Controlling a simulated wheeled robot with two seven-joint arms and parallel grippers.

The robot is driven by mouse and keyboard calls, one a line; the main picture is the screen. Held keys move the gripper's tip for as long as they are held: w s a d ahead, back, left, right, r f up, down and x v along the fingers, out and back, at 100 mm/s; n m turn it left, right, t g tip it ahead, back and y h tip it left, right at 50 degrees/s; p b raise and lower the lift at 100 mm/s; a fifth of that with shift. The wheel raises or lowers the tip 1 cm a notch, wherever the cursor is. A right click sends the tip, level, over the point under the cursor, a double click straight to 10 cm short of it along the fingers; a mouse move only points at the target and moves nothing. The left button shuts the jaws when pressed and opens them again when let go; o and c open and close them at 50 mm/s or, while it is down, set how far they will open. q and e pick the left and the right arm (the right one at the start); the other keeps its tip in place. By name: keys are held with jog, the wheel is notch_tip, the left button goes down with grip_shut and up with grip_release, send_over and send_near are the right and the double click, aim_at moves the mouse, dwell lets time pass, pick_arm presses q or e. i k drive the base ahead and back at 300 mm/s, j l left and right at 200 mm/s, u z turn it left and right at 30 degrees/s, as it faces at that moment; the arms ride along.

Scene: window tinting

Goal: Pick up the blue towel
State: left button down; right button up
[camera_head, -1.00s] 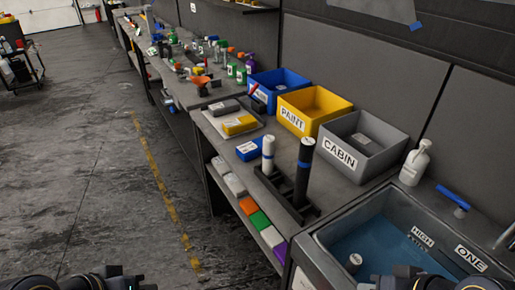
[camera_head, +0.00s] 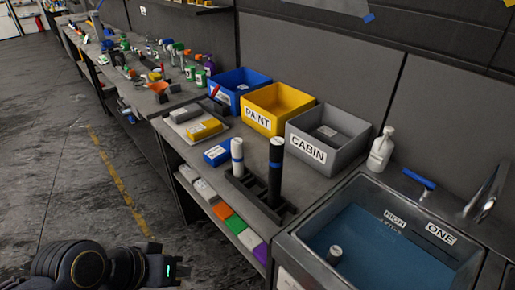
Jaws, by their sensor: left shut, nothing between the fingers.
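No blue towel can be told for certain. A small blue block-shaped item (camera_head: 216,155) with a white label lies on the counter, left of the two upright rolls. A row of folded or block-shaped pieces lies on the shelf under the counter, among them orange (camera_head: 223,210), green (camera_head: 236,224) and purple (camera_head: 262,254) ones. My left gripper (camera_head: 172,269) is at the bottom left, low over the floor, apart from the counter. It is shut and empty. My right gripper is out of view.
Blue (camera_head: 240,83), yellow (camera_head: 270,110) and grey (camera_head: 322,140) bins line the back of the counter. A white roll (camera_head: 237,157) and a black roll (camera_head: 275,172) stand in a dark holder. A sink (camera_head: 350,225) with water is at right. The floor at left is clear.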

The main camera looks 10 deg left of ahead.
aim_at(216, 156)
jog(key=i+j+z, duration=0.15)
jog(key=j+z, duration=0.2)
jog(key=i+j+z, duration=0.15)
jog(key=j+z, duration=0.9)
jog(key=j, duration=3.45)
